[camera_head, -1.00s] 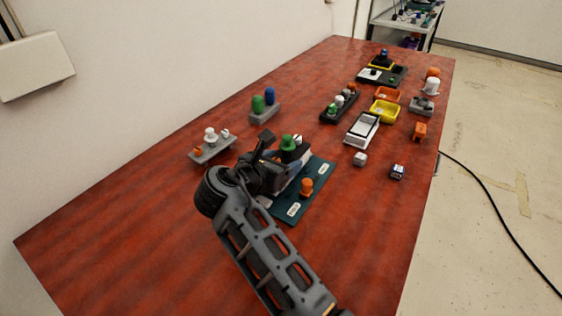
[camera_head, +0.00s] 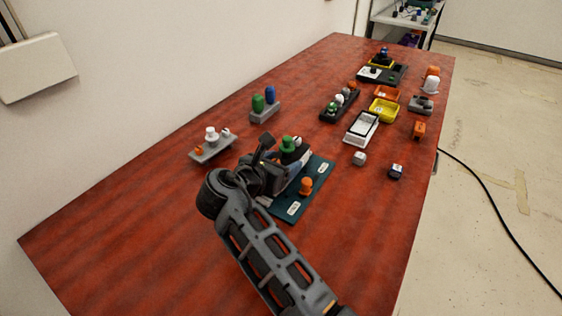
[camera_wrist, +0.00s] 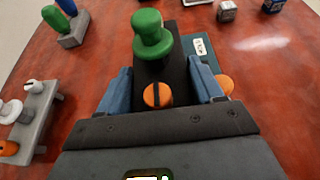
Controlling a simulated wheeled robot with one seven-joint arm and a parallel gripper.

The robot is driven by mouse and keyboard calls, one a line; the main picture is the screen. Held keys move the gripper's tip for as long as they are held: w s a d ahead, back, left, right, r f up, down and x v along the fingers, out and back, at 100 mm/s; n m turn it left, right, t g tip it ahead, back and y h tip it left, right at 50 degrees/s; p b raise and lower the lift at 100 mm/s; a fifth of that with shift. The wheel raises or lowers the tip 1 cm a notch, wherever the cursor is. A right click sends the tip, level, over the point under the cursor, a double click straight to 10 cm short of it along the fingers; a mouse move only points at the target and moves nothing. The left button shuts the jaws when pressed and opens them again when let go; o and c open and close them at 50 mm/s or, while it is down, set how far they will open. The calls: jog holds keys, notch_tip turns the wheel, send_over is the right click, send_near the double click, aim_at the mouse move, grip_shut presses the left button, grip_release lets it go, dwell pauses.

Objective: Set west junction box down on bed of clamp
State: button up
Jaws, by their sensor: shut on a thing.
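My gripper (camera_wrist: 160,88) points down toward the table, its two blue-grey fingers on either side of a dark block (camera_wrist: 174,68). The gripper (camera_head: 284,172) is shut on this block, which bears a green knob (camera_wrist: 151,38) and an orange slotted disc (camera_wrist: 158,95). In the head view the green knob (camera_head: 288,145) shows past my wrist, above or on a teal board (camera_head: 318,180). No readable marking tells me which thing is the west junction box or the clamp. The block's underside is hidden, so I cannot tell whether it touches the board.
An orange knob (camera_head: 306,185) stands on the teal board close to my right finger. A grey stand with white and orange pieces (camera_head: 213,148) and a block with green and blue pegs (camera_head: 265,112) lie left. A white tray (camera_head: 349,137) stands beyond. The near table is clear.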

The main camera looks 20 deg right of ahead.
jog(key=shift+f+p, duration=0.5)
jog(key=shift+f, duration=0.05)
dwell(0.8)
jog(key=shift+r+p, duration=0.1)
jog(key=shift+p, duration=0.4)
jog(key=shift+f+p, duration=0.3)
dwell(0.9)
jog(key=o, duration=1.2)
jog(key=shift+o, duration=0.3)
jog(key=shift+o, duration=0.4)
jog(key=shift+f, duration=0.1)
jog(key=shift+d, duration=0.1)
